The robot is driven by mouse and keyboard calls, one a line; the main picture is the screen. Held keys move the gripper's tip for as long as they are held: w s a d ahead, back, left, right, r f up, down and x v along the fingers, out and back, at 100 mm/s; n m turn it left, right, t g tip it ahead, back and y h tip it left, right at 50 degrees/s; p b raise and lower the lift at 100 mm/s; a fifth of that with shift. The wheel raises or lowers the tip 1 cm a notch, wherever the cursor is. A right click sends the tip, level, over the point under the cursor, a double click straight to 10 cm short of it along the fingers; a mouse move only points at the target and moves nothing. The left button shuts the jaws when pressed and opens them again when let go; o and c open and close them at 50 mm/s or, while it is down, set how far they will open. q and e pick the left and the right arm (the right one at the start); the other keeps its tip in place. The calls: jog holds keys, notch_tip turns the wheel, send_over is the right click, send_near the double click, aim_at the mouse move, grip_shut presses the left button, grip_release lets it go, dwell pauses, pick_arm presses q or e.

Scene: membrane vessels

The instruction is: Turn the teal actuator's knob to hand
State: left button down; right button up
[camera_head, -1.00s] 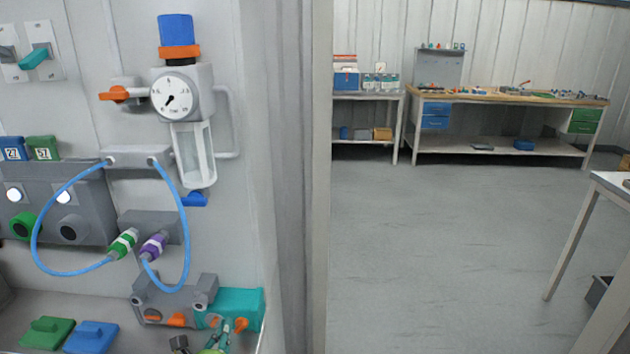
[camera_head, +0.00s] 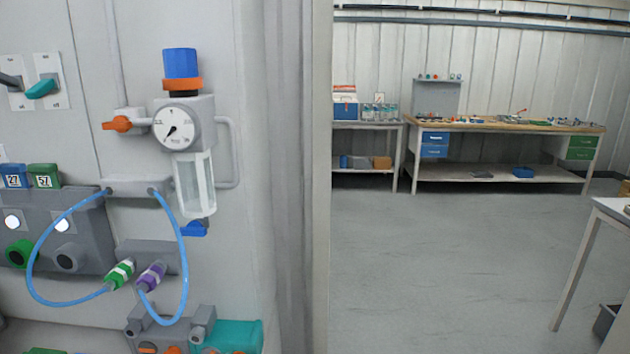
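The teal actuator (camera_head: 236,336) is a teal block at the bottom edge of the view, attached to the right of a grey valve body (camera_head: 170,331). Only its upper part shows. Its knob and lower front are cut off by the picture's bottom edge, so the knob's setting cannot be read. Orange parts (camera_head: 173,350) show on the grey body at the very edge. Neither of my grippers can be made out in this view.
Above are a pressure gauge (camera_head: 174,133), an orange-handled valve (camera_head: 118,123), a clear bowl (camera_head: 194,184) and looped blue tubing (camera_head: 182,277). A teal-handled switch (camera_head: 43,87) is at upper left. Open floor (camera_head: 440,270) and workbenches (camera_head: 505,124) lie to the right.

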pick_arm(q)
jog(key=shift+d+f, duration=0.2)
jog(key=shift+d, duration=0.05)
dwell(0.3)
jog(key=shift+a+f+b, duration=0.1)
jog(key=shift+f+b, duration=0.05)
jog(key=shift+b, duration=0.25)
jog(key=shift+a+f+b, duration=0.2)
jog(key=shift+f+b, duration=0.15)
jog(key=shift+b, duration=0.45)
jog(key=shift+a, duration=0.1)
dwell(0.6)
jog(key=shift+a+r, duration=0.1)
jog(key=shift+a, duration=0.2)
jog(key=shift+s, duration=0.1)
jog(key=s, duration=0.5)
jog(key=shift+s+a, duration=0.1)
jog(key=shift+s, duration=0.3)
